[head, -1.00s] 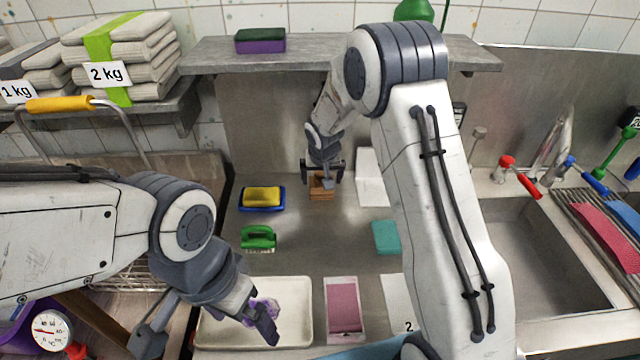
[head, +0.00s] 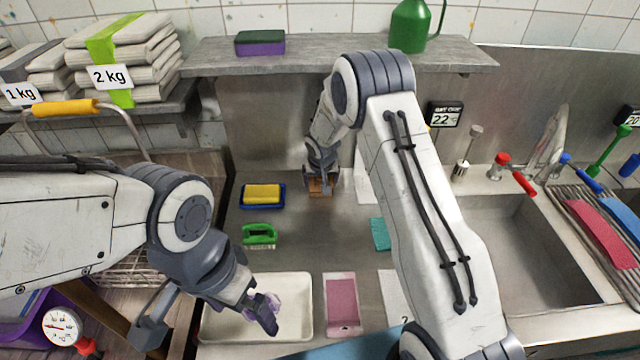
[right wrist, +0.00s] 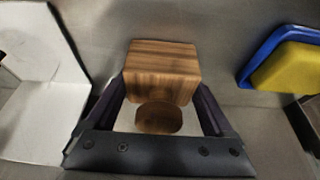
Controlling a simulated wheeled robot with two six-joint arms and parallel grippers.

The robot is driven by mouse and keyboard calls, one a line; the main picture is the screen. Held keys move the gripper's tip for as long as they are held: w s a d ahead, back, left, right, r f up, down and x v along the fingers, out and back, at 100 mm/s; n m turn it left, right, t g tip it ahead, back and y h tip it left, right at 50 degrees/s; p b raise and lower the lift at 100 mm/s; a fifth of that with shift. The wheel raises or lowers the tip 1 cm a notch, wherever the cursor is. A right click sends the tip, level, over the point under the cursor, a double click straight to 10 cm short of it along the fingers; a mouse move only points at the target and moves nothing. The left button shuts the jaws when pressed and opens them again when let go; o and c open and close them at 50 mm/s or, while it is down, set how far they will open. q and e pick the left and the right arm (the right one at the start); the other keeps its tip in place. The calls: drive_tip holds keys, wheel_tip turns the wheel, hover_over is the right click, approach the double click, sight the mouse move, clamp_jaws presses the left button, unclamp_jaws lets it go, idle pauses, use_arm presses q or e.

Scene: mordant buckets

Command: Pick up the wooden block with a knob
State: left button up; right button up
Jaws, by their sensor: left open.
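The wooden block with a knob (head: 319,187) stands on the steel counter near the back wall. In the right wrist view the striped brown block (right wrist: 161,68) has its round knob facing the camera. My right gripper (right wrist: 161,88) has one finger on each side of the block, close to its sides; whether they touch cannot be told. In the head view my right gripper (head: 321,182) is low over the block and partly covers it.
A yellow sponge in a blue dish (head: 262,196) lies left of the block, with a green-handled brush (head: 259,234) in front. A teal sponge (head: 379,234) and pink pad (head: 342,300) lie nearer. A shelf (head: 340,57) overhangs behind. The sink (head: 520,250) is at right.

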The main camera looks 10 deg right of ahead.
drive_tip(key=shift+r, duration=0.45)
drive_tip(key=r, duration=0.2)
drive_tip(key=r+b, duration=0.1)
drive_tip(key=shift+s+d+r, duration=0.2)
drive_tip(key=shift+d+r, duration=0.15)
drive_tip(key=shift+d, duration=0.05)
drive_tip(key=s+d+r+b, duration=0.2)
drive_tip(key=s+d+r, duration=0.4)
drive_tip(key=s+d, duration=0.1)
drive_tip(key=shift+d+r+b, duration=0.25)
drive_tip(key=shift+d+b, duration=0.05)
drive_tip(key=shift+d, duration=0.25)
drive_tip(key=shift+s, duration=0.1)
